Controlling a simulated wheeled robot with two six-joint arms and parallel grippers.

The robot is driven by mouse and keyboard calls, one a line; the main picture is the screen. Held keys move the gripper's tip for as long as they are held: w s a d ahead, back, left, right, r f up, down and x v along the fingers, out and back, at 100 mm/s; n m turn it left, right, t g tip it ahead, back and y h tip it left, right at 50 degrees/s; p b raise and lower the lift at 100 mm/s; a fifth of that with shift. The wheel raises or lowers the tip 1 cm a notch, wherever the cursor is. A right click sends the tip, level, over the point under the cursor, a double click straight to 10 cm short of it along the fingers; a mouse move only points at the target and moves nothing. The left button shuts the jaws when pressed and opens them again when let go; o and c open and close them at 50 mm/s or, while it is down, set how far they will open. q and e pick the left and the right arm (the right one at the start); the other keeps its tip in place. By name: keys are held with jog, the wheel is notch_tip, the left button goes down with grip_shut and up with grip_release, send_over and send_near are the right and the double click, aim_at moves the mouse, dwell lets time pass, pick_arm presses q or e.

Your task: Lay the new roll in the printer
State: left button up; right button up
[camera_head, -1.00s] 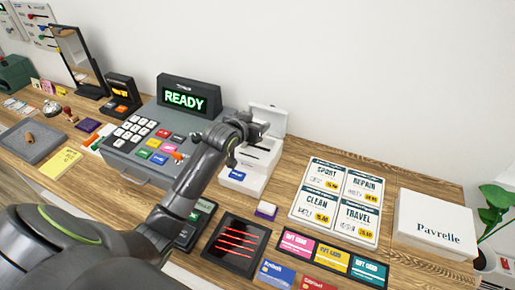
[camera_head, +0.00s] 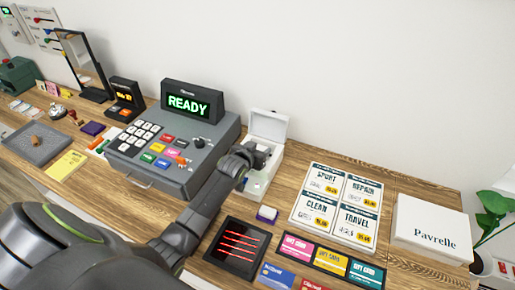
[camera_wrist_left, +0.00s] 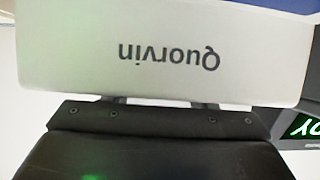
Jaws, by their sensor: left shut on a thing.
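The printer (camera_head: 255,188) is a small white box beside the till. Its lid (camera_head: 268,125) stands open at the back. My left gripper (camera_head: 262,158) reaches over the printer's open top and is shut. What it holds is mostly hidden by the fingers and wrist; it appears to be the roll, but its outline is not clear. In the left wrist view, a white panel (camera_wrist_left: 165,30) with upside-down "Quorvin" lettering fills the space beyond the dark gripper body, and the fingertips are hidden. My right gripper is not in view.
The till (camera_head: 185,150) with its READY screen (camera_head: 190,103) stands close left of the printer. A black tray with red lines (camera_head: 237,247), a price board (camera_head: 335,208) and gift cards (camera_head: 330,260) lie in front and right. A white Pavrelle box (camera_head: 433,228) is further right.

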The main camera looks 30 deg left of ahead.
pick_arm(q)
jog(key=shift+f, duration=0.2)
jog(key=o, duration=0.7)
jog(key=shift+r, duration=0.1)
jog(key=shift+r, duration=0.2)
jog(key=shift+s+r, duration=0.1)
jog(key=shift+s, duration=0.4)
jog(key=b+v, duration=0.1)
jog(key=v, duration=1)
jog(key=shift+d+b, duration=0.1)
jog(key=shift+b, duration=0.2)
